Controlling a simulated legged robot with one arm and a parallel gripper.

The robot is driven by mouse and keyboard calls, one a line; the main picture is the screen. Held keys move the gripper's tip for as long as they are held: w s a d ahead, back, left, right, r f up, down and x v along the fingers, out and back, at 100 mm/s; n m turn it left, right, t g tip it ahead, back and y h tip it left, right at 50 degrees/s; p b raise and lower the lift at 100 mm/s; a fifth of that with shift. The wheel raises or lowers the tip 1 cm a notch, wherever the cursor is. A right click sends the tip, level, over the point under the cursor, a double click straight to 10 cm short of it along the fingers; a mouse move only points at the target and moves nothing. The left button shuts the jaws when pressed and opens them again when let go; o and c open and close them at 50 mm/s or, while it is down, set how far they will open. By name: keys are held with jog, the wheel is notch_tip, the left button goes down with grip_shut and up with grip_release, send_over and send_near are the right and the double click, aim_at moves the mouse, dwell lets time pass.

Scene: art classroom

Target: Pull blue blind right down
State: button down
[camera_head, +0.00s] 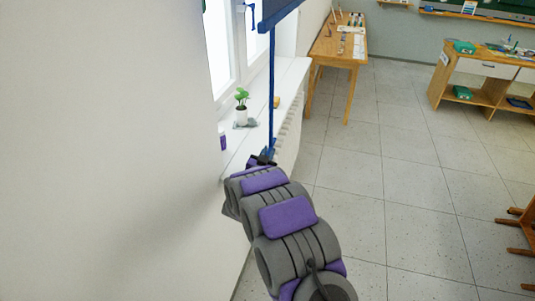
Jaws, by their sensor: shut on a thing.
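The blue blind (275,10) shows only its lower part at the top of the picture, in front of the window. A thin straight blue pull rod or cord (272,90) hangs from it, past the windowsill. My gripper (266,158) is at the lower end of this pull, beside the sill's near end, and is shut on it. My arm's links hide part of the gripper, so the fingertips are small and hard to make out.
A white windowsill (293,80) holds a potted plant (241,108) and small items. The near wall (110,150) is close on the left. A wooden table (325,48) stands beyond the sill, a wooden desk (470,63) at the right. The tiled floor between is clear.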

jog(key=shift+f, duration=0.1)
notch_tip(320, 180, down, 5)
jog(key=shift+r, duration=0.1)
dwell(0.3)
jog(key=c, duration=1.1)
grip_release()
jog(key=shift+s, duration=0.1)
jog(key=p+v, duration=0.2)
jog(key=v, duration=1.5)
jog(key=shift+a, duration=0.15)
